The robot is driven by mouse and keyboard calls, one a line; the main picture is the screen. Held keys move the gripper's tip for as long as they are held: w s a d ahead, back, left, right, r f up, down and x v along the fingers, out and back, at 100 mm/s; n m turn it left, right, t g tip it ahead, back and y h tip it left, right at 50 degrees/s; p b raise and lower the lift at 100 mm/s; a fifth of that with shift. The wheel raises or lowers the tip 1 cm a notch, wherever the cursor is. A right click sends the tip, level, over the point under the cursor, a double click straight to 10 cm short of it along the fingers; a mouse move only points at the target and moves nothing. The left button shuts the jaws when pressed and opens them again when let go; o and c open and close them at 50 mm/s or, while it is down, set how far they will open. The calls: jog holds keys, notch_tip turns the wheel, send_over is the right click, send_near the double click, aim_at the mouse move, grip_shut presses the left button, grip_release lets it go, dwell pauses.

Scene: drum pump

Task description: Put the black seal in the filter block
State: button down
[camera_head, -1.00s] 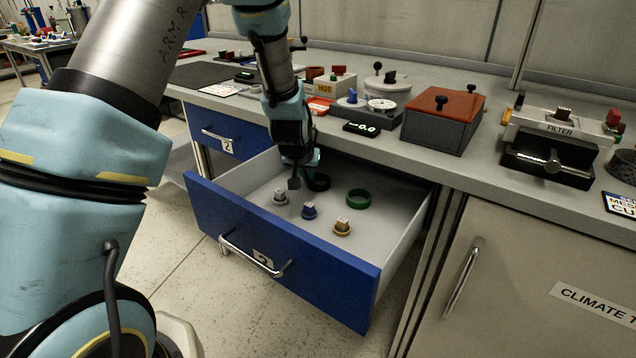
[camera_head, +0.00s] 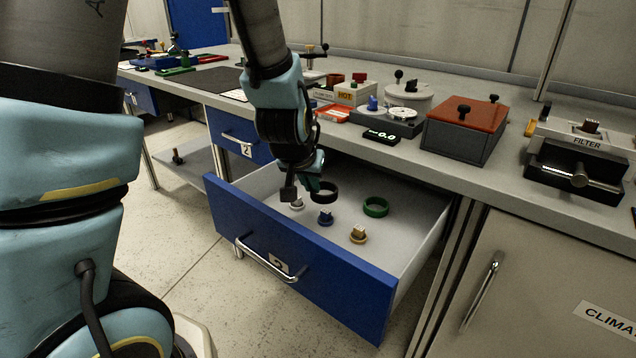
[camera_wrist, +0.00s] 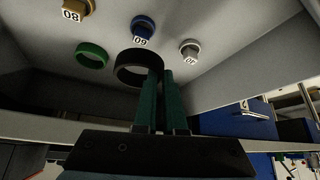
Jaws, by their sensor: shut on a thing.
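The black seal (camera_head: 325,191) is a dark ring at the tip of my gripper (camera_head: 303,190), inside the open blue drawer (camera_head: 290,258). In the wrist view the seal (camera_wrist: 134,66) sits at the ends of the green fingers of my gripper (camera_wrist: 160,80), which are shut on its rim. Whether it touches the drawer floor is hard to tell. The filter block (camera_head: 584,150) stands on the bench at the far right, labelled FILTER, with a clamp handle on its front.
A green ring (camera_head: 375,207) and blue (camera_head: 325,218), gold (camera_head: 358,234) and grey (camera_head: 296,203) plugs lie in the drawer. On the bench stand an orange-lidded box (camera_head: 464,130), a small display (camera_head: 381,136) and a white-topped device (camera_head: 402,112). The drawer walls surround my gripper.

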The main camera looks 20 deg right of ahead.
jog(key=shift+w+d+r+p+v, duration=0.1)
jog(key=shift+w+p+v, duration=0.05)
jog(key=shift+p+v, duration=0.85)
jog(key=shift+w+d+r+p+v, duration=0.15)
jog(key=shift+p+v, duration=0.55)
jog(key=shift+v, duration=0.6)
